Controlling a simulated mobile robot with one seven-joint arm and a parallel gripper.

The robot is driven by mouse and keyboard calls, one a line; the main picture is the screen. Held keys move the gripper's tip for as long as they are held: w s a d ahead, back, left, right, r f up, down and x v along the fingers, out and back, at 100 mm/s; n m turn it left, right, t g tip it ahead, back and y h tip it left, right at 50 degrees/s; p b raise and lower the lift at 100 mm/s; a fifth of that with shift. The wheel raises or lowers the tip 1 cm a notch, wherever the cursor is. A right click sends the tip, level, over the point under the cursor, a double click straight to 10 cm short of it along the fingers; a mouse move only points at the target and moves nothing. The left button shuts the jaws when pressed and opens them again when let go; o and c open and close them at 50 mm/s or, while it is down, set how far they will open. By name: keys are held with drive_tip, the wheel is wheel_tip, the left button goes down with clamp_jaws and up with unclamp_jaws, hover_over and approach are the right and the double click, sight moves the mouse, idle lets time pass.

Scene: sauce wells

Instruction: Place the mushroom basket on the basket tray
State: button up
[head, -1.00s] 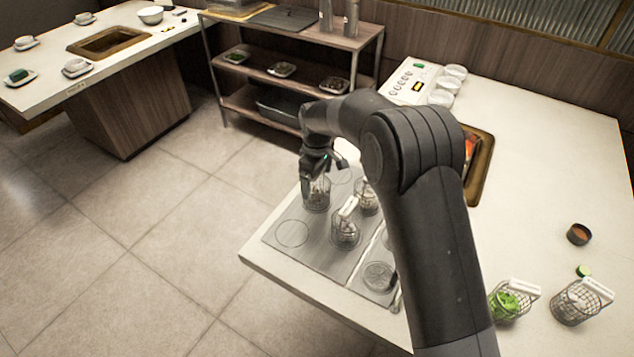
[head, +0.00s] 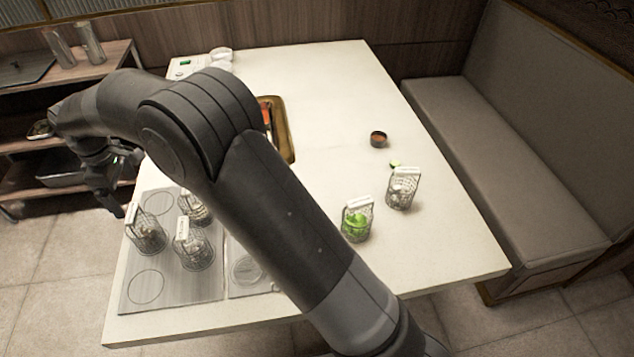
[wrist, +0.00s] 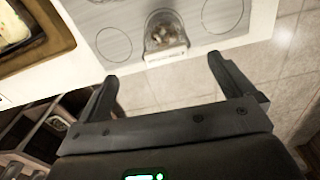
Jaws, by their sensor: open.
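The grey basket tray (head: 200,287), marked with rings, lies at the table's left front corner. Three wire baskets with white label handles stand upright on it: one at the left edge (head: 148,240), one in the middle (head: 195,252) and one behind (head: 190,212). The left-edge one appears to be the basket with brownish-pale, mushroom-like contents in the wrist view (wrist: 165,32), standing between two empty rings. I cannot read the labels. My gripper (wrist: 162,72) is open and empty, apart from that basket. It hangs beyond the tray's left edge in the head view (head: 117,200).
A basket of green leaves (head: 357,226) and a basket with pale contents (head: 402,192) stand right of my arm. A small dark cup (head: 379,139) and a green slice (head: 395,164) lie behind. A shelf (head: 125,58) stands at back left; a bench (head: 500,150) is right.

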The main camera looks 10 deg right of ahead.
drive_tip(key=s+d+r+m+t, duration=0.1)
drive_tip(key=d+r+m, duration=0.2)
drive_tip(key=d+r, duration=0.45)
drive_tip(key=s+d+r+m, duration=0.15)
drive_tip(key=d+r, duration=0.25)
drive_tip(key=d, duration=0.7)
drive_tip(key=d+r+m+t, duration=0.1)
drive_tip(key=d+r+m, duration=0.3)
drive_tip(key=d, duration=0.6)
drive_tip(key=s+d+m+t, duration=0.3)
drive_tip(key=s+d+m, duration=0.6)
drive_tip(key=s+d, duration=1.1)
drive_tip(key=shift+s+d+f, duration=0.25)
drive_tip(key=shift+d+f, duration=0.05)
drive_tip(key=shift+f, duration=0.1)
